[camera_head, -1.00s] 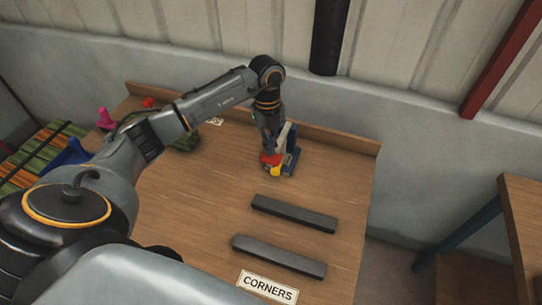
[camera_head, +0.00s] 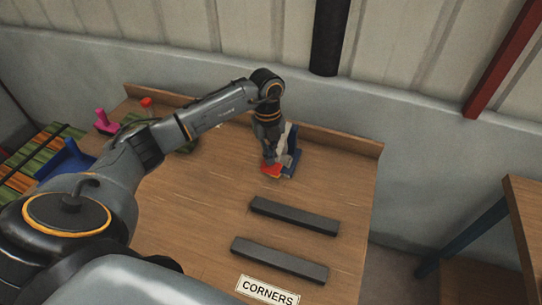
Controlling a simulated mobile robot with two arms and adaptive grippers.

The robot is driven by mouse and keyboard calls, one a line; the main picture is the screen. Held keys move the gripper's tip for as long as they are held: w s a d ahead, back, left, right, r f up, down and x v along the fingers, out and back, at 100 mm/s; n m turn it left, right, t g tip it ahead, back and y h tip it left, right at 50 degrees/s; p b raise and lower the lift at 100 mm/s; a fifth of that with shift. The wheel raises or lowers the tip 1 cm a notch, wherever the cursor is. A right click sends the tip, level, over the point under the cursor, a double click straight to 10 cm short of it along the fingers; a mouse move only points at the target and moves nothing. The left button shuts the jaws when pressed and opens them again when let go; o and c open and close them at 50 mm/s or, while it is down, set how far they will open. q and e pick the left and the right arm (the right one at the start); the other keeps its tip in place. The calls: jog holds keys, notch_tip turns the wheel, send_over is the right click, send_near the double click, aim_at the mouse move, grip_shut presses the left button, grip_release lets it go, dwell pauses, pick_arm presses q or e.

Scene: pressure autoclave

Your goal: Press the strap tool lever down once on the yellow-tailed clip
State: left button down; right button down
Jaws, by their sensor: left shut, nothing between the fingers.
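The strap tool (camera_head: 289,163) stands near the back of the wooden table, with a blue body and a pale upright part. Its red part, which looks like the lever (camera_head: 274,170), sits low at the front of the tool. My left gripper (camera_head: 268,161) points down from above, shut and empty, right at the red part; it seems to touch it, but the contact is too small to be sure. The yellow-tailed clip cannot be made out and seems hidden under the red part. My right gripper is not in view.
Two dark bars (camera_head: 294,215) (camera_head: 279,260) lie on the table (camera_head: 190,225) in front of the tool, with a CORNERS label (camera_head: 267,291) near the front. Pink (camera_head: 105,121), red (camera_head: 146,102) and blue (camera_head: 67,158) items stand at the left.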

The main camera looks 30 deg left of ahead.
pick_arm(q)
jog(key=shift+w+a+r, duration=0.2)
jog(key=shift+w+a, duration=0.25)
jog(key=shift+a, duration=0.15)
jog(key=shift+w+a+r, duration=0.2)
jog(key=shift+w+a, duration=0.25)
jog(key=shift+a, duration=0.15)
notch_tip(320, 180, up, 12)
jog(key=a, duration=0.1)
jog(key=shift+w, duration=0.4)
